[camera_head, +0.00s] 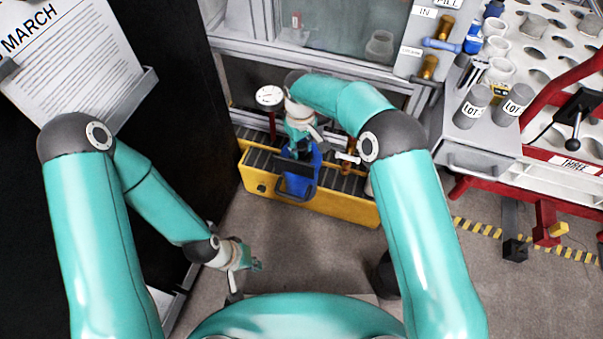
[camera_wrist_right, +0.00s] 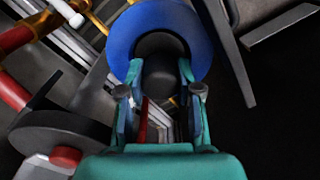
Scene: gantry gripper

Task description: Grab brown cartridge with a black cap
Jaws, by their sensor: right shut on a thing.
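My right gripper (camera_head: 300,150) is down at the yellow conveyor in the head view. In the right wrist view my right gripper (camera_wrist_right: 160,78) is shut on the dark knob-like middle of a blue round object (camera_wrist_right: 122,32). This blue object (camera_head: 317,160) is partly hidden by the gripper in the head view. A brown-orange cylinder (camera_head: 349,160) stands just right of it, partly hidden by my right arm; I cannot make out a black cap on it. My left gripper (camera_head: 247,262) hangs empty over the floor at lower centre, its finger opening unclear.
The yellow conveyor (camera_head: 330,207) with dark rollers lies below a glass-fronted cabinet (camera_head: 340,30). A round gauge (camera_head: 269,96) stands at its left. Brown cylinders (camera_head: 430,66) sit on a panel at upper right. Grey LOT cups (camera_head: 473,106) and a red-framed rack (camera_head: 570,185) are at right.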

